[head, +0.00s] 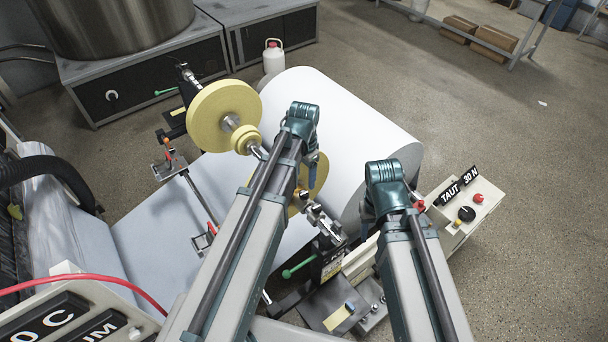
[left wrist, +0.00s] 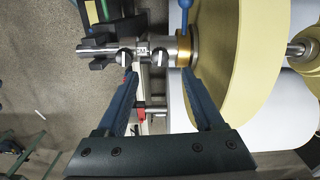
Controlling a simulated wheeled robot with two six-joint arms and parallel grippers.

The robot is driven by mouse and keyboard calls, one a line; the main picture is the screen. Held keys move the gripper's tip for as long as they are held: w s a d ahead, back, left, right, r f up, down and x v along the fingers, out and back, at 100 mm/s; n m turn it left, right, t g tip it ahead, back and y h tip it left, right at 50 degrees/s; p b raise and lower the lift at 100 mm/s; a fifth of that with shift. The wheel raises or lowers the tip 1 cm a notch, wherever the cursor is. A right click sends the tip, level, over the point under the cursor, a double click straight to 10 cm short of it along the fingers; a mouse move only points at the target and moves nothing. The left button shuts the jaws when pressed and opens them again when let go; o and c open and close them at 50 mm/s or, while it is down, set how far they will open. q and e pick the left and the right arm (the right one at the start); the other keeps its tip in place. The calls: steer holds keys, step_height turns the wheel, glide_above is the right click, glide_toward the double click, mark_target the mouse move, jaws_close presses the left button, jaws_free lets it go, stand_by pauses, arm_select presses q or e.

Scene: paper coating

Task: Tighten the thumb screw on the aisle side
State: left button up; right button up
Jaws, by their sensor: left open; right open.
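A metal shaft (left wrist: 100,49) in the left wrist view carries a black winged knob (left wrist: 98,63), silver clamp parts (left wrist: 141,54) and a brass collar (left wrist: 183,51) with a blue handle (left wrist: 185,8). I cannot tell surely which part is the thumb screw. The collar is beside a yellow disc (left wrist: 230,75). My left gripper (left wrist: 160,77) is open and empty, its fingertips just below the clamp parts and collar.
A large white paper roll (head: 345,125) lies behind my arms. Another yellow disc (head: 205,118) stands at its left end. A control box labelled TAUT 30 N (head: 475,205) is at right. A bracket with a green-handled lever (head: 300,268) is below the shaft. Open floor (head: 540,220) is at right.

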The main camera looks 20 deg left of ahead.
arm_select(q)
step_height(320, 180, up, 6)
steer(key=p, duration=0.5)
steer(key=s+n, duration=0.7)
steer(key=s, duration=0.2)
steer(key=s+d+f+m+b, duration=0.2)
steer(key=d+f+b, duration=0.3)
steer(key=f+b, duration=0.3)
steer(key=s+d+f+m+y+b, duration=0.1)
steer(key=s+d+f+m+b, duration=0.1)
steer(key=d+f+b, duration=0.3)
step_height(320, 180, down, 3)
steer(key=s+b, duration=0.1)
steer(key=b, duration=0.2)
steer(key=shift+f+b, duration=0.15)
steer(key=shift+b, duration=0.15)
steer(key=shift+s, duration=0.1)
